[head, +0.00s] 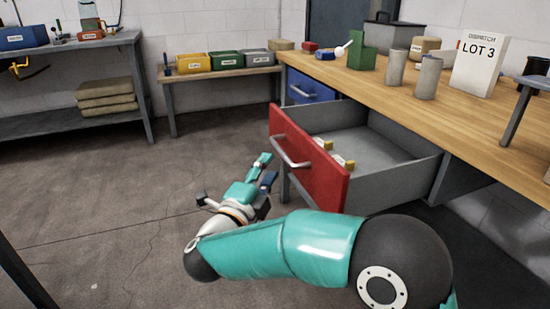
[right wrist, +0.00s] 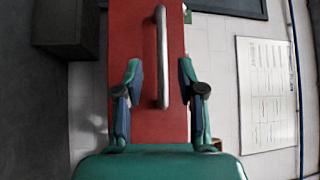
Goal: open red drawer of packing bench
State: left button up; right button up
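The packing bench (head: 455,98) has a red drawer (head: 325,178) that stands pulled well out, its grey inside showing. A few small yellowish items (head: 345,162) lie in it. The drawer's silver bar handle (head: 290,152) is on the red front. My right gripper (head: 265,170) is just in front of the red front, near the handle. In the right wrist view the handle (right wrist: 162,50) runs upright between the two spread fingers (right wrist: 160,75), with a gap on each side. My right gripper is open and empty. My left gripper is not in view.
A blue drawer (head: 312,88) is shut beside the red one. On the bench top stand grey cylinders (head: 396,68), a green block (head: 362,53) and a LOT 3 sign (head: 479,65). A low bench with bins (head: 225,60) stands behind. The floor (head: 110,190) at left is clear.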

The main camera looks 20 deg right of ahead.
jog(key=shift+v, duration=2.4)
jog(key=w+f+n+y, duration=0.2)
jog(key=f+n+y, duration=0.35)
jog(key=f, duration=0.45)
jog(key=w+f+n+y, duration=0.35)
jog(key=f+n, duration=0.25)
jog(key=f, duration=0.5)
jog(key=s+f+n+g+y, duration=0.2)
jog(key=s+f+n+g, duration=0.15)
jog(key=f, duration=0.45)
jog(key=s+f+n+g+y, duration=0.25)
jog(key=s+f, duration=0.25)
jog(key=f, duration=0.4)
jog(key=s+a+f+n+g+y, duration=0.1)
jog(key=s+f+n+g+y, duration=0.25)
jog(key=s, duration=0.85)
jog(key=s+f+n+g, duration=0.2)
jog(key=s+f+g, duration=0.4)
jog(key=s, duration=0.5)
notch_tip(320, 180, up, 35)
jog(key=t+p, duration=0.1)
jog(key=p, duration=3.5)
jog(key=shift+w+t, duration=0.2)
jog(key=shift+t, duration=0.15)
